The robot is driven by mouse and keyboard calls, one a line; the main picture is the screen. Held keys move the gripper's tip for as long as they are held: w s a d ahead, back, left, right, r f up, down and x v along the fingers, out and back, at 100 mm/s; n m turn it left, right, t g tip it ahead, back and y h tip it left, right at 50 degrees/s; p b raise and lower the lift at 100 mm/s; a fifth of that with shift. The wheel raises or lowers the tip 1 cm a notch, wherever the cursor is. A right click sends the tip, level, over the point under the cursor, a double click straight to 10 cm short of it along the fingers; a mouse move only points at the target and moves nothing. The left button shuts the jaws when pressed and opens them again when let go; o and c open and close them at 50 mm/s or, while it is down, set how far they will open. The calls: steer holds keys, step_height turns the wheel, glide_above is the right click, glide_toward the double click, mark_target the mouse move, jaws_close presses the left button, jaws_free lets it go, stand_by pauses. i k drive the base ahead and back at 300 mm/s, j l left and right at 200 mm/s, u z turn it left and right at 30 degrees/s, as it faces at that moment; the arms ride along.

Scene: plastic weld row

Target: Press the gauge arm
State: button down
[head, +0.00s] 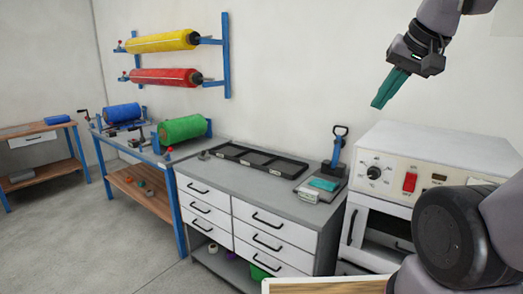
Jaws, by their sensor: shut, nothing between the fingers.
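A white oven-like machine (425,150) with a dial and red switch stands right of the cabinet. A black sectioned tray (258,161) lies on the cabinet top (240,185). Blue benches and coloured rolls are at the left. Floor at the left front is clear.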

mark_target(339, 143)
steer(key=i+l+z, duration=0.2)
steer(key=i+l, duration=0.2)
steer(key=i, duration=0.2)
steer(key=k+l+u, duration=0.15)
steer(key=k+l, duration=0.15)
steer(key=l, duration=0.25)
steer(key=k+l+u, duration=0.15)
steer(key=k+l, duration=0.15)
steer(key=l, duration=0.2)
steer(key=k+l+u, duration=0.15)
steer(key=k+l, duration=0.15)
steer(key=l, duration=0.15)
steer(key=i+j, duration=0.2)
steer(key=i+j+z, duration=0.1)
steer(key=j, duration=0.35)
steer(key=i+j, duration=0.25)
steer(key=i+j+z, duration=0.1)
steer(key=j, duration=0.3)
steer(key=i+j, duration=0.25)
steer(key=i+j+z, duration=0.1)
steer(key=j, duration=0.35)
steer(key=i+j, duration=0.2)
steer(key=j, duration=0.15)
